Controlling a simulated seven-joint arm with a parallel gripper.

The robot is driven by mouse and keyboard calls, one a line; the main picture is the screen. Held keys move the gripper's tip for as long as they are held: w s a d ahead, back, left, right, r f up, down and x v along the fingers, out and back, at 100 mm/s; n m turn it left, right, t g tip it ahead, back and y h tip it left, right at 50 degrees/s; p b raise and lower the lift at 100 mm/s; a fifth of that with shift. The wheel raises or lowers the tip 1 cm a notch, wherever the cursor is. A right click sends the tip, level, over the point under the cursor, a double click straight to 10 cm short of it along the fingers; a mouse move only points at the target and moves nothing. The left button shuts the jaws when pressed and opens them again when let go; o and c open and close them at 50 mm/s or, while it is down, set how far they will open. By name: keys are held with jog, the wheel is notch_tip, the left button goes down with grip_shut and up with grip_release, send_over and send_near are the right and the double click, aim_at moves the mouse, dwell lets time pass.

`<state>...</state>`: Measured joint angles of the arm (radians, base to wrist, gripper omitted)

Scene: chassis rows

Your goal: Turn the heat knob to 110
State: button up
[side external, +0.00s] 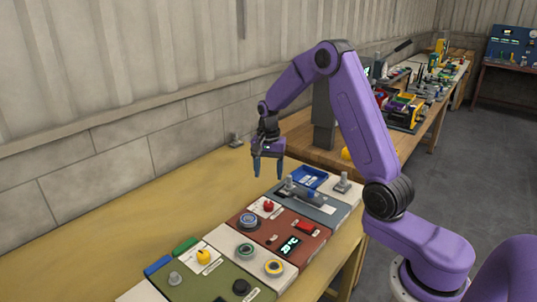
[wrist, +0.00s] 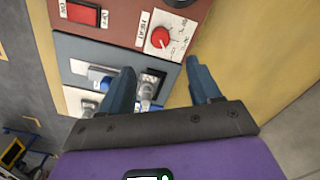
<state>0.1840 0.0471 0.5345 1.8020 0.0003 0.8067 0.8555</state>
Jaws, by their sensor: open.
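A small round red knob (wrist: 159,38) sits on a white dial plate (wrist: 172,30) with tick marks; its lettering appears to read HEAT, but I cannot read its setting. The same red knob (side external: 268,206) shows in the side external view near the red-brown panel (side external: 275,221). My gripper (side external: 268,173) is open and empty, pointing down above the far end of the panel row, beyond the knob. In the wrist view the fingers of my gripper (wrist: 160,67) are apart, with the knob ahead of their tips and not between them.
A red rocker switch (wrist: 82,12) and a grey panel (wrist: 110,50) with metal fittings lie beside the knob. The yellow tabletop (side external: 120,220) toward the wall is clear.

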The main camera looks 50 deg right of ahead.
notch_tip(320, 180, up, 6)
jog(key=shift+f, duration=0.1)
jog(key=shift+a, duration=0.1)
dwell(0.3)
jog(key=s+a+r+n, duration=0.3)
jog(key=s+a+n, duration=0.9)
jog(key=a, duration=0.3)
jog(key=s+a+n, duration=0.1)
jog(key=s+n, duration=1.2)
jog(key=s, duration=0.9)
jog(key=shift+a+f, duration=0.15)
jog(key=shift+f, duration=0.25)
